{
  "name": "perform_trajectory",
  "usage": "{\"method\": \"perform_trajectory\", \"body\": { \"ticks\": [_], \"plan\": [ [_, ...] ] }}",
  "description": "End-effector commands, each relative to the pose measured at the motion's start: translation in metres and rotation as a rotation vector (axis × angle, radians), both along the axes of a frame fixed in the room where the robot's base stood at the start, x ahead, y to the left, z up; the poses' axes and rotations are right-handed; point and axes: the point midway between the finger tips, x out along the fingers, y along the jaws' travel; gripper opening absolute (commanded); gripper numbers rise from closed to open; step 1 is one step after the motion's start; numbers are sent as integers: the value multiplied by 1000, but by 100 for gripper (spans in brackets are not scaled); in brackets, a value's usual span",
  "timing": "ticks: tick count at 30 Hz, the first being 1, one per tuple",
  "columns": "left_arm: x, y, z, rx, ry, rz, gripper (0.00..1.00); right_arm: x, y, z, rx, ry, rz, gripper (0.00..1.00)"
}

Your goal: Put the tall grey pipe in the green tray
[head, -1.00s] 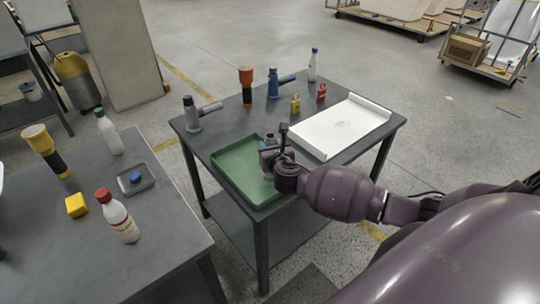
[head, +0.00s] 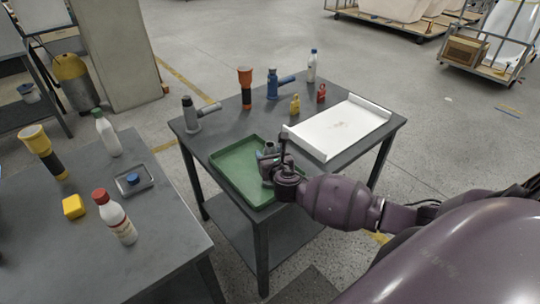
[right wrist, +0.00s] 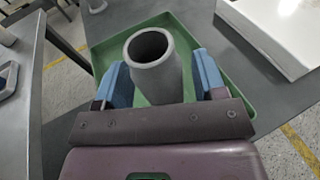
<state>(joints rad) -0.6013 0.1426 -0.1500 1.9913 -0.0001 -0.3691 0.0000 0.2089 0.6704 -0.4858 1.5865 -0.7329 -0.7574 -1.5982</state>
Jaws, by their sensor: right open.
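The tall grey pipe (right wrist: 157,75) stands in the green tray (right wrist: 105,62) in the right wrist view, its open round mouth facing the camera. My right gripper (right wrist: 165,82) is open, with a blue finger on each side of the pipe and a gap visible at the right finger. In the head view my right gripper (head: 269,158) is over the right part of the green tray (head: 232,166). The pipe's grey top (head: 269,147) shows just beyond the fingers; its lower part is hidden. My left gripper is not in view.
A white open box (head: 340,127) lies right of the tray. Another table (head: 90,245) is at left.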

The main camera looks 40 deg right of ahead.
Motion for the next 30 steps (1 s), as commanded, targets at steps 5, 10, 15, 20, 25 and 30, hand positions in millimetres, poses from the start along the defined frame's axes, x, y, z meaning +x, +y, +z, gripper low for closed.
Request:
{"method": "perform_trajectory", "body": {
  "ticks": [5,10,15,20,25,30],
  "plan": [
    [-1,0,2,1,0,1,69,-5,2,4,-1,0,1,64],
    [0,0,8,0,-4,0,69,-29,9,10,1,1,2,64],
    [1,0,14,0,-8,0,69,-61,19,17,0,0,2,64],
    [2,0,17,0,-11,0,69,-86,28,22,1,0,1,64],
    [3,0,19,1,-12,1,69,-104,34,25,1,1,1,64],
    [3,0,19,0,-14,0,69,-115,38,22,42,4,-5,64]
  ]
}}
